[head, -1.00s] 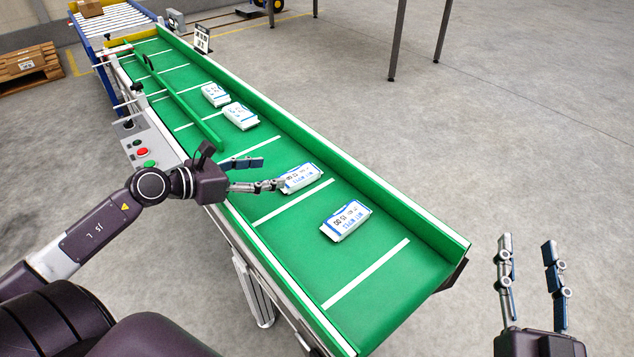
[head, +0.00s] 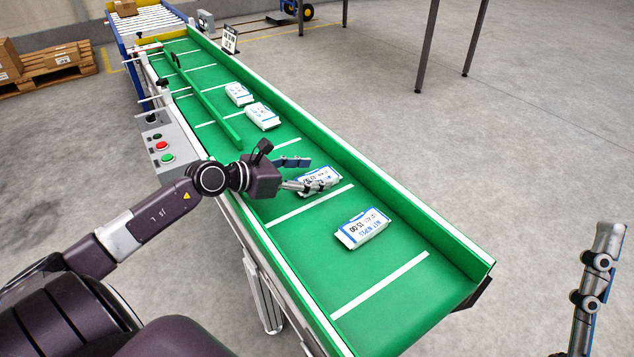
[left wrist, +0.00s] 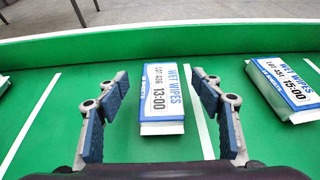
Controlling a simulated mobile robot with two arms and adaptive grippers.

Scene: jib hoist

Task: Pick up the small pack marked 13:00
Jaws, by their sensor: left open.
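The white and blue pack marked 13:00 (left wrist: 163,95) lies flat on the green belt, label up. In the left wrist view it is between the fingers of my left gripper (left wrist: 160,80), with a gap on each side. In the head view this pack (head: 325,178) is partly covered by my left gripper (head: 313,174), which is open and empty. A similar pack marked 15:00 (head: 363,228) lies nearer the belt's front end; it also shows at right in the left wrist view (left wrist: 288,88). My right gripper (head: 598,280) is partly in view at the right edge, over the floor.
Two more packs, one nearer (head: 263,116) and one farther (head: 238,94), lie up the belt by a green guide rail (head: 208,105). The conveyor (head: 395,290) has raised side walls. A button box (head: 166,147) stands at its left side.

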